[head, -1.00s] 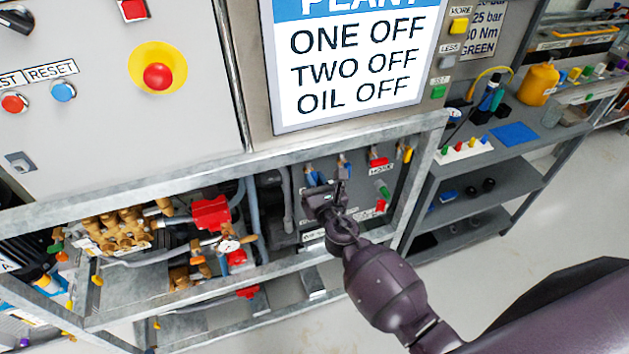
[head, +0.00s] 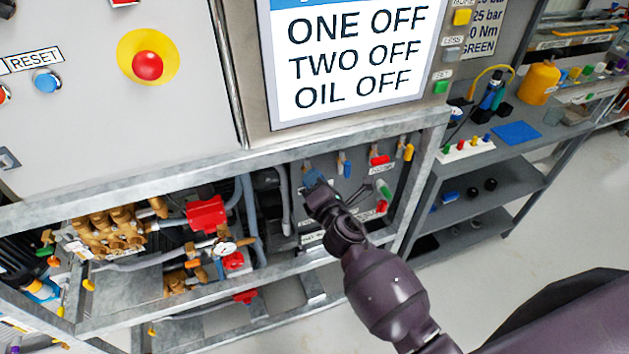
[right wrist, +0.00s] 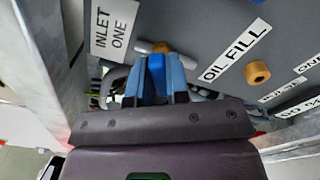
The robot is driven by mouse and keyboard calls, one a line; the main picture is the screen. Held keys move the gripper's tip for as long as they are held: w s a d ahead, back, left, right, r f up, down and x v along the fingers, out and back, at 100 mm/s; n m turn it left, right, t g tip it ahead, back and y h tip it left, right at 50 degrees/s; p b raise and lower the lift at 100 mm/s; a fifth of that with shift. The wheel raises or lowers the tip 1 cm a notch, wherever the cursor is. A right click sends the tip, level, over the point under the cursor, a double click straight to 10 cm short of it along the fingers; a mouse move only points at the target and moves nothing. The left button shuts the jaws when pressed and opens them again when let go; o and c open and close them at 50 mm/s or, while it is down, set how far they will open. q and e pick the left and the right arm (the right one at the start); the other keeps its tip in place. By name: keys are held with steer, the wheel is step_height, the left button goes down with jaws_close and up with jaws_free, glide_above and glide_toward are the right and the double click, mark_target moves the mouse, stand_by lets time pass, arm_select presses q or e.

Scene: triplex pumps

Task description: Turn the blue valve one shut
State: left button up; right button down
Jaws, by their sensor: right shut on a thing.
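In the right wrist view the blue valve handle (right wrist: 157,72) sits between the two fingers of my right gripper (right wrist: 156,76), beside a label reading INLET ONE (right wrist: 113,27). The gripper is shut on this handle. In the head view the right gripper (head: 316,182) reaches the grey panel under the big screen, at the leftmost valve there. The gripper hides most of that valve, and the handle's exact angle is hard to tell. My left gripper is in neither view.
A second blue handle (head: 345,166) hangs just right of my gripper. A red handle (head: 380,160) and a yellow one (head: 408,152) are farther right. The steel frame rail (head: 360,133) runs above the panel. Brass pump parts (head: 105,232) are at left.

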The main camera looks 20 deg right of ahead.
steer(key=m, duration=0.6)
steer(key=shift+f+m, duration=0.2)
steer(key=shift+m, duration=0.1)
stand_by(0.5)
steer(key=c, duration=1.1)
jaws_free()
steer(key=shift+s, duration=0.1)
steer(key=s, duration=1)
steer(key=shift+s+d+b, duration=0.2)
steer(key=shift+s+b, duration=0.1)
steer(key=shift+s, duration=0.05)
